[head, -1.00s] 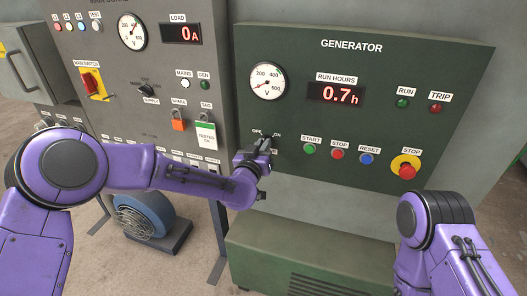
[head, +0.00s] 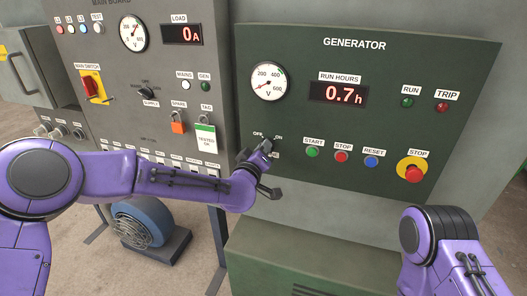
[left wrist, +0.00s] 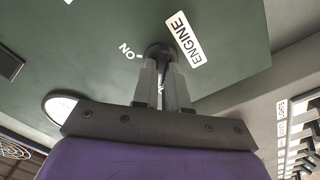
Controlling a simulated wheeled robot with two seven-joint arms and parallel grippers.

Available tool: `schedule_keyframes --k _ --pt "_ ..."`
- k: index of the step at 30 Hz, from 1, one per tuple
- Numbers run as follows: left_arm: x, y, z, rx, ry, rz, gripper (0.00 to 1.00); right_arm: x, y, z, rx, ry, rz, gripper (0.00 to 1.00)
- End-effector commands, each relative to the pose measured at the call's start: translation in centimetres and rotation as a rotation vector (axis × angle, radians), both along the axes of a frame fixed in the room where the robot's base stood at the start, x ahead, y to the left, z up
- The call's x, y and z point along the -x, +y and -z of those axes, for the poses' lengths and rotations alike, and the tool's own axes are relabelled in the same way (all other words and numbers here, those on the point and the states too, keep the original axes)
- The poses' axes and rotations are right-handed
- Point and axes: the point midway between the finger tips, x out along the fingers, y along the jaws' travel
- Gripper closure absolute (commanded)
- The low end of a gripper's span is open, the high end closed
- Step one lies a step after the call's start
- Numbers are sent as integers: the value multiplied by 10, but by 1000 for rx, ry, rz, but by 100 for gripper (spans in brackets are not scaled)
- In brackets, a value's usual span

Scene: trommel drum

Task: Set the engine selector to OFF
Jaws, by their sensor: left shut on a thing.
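The engine selector is a dark knob (head: 268,143) on the green generator panel, just under the OFF and ON labels. My left gripper (head: 266,148) is on it from the front and hides most of it. In the left wrist view, the two grey fingers (left wrist: 162,75) are closed on the dark selector knob (left wrist: 160,49). The ON label (left wrist: 129,50) shows left of the knob and the ENGINE label (left wrist: 184,39) right of it. Which mark the selector points to cannot be told. My right gripper is out of the picture.
START, STOP and RESET buttons (head: 342,156) sit to the right of the selector. A red mushroom stop (head: 413,173) on a yellow ring is farther right. The main board (head: 150,60), with switches and a padlock, stands left.

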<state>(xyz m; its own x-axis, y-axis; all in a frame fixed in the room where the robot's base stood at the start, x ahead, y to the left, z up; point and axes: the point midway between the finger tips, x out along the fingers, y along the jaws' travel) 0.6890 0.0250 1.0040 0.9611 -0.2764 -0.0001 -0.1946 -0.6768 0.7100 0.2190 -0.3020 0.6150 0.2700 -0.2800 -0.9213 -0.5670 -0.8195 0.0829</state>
Motion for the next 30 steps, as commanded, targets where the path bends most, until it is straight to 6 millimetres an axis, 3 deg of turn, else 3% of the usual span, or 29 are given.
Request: schedule_keyframes --k 13,15,16,25,30 --pt "0 0 0 13 4 -1 100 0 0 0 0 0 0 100" --pt "0 0 0 13 4 -1 71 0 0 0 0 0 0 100" --pt "0 0 0 13 4 -1 62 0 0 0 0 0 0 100" --pt "1 0 0 11 3 0 62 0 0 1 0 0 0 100" --pt "24 6 2 10 2 2 62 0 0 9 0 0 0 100"
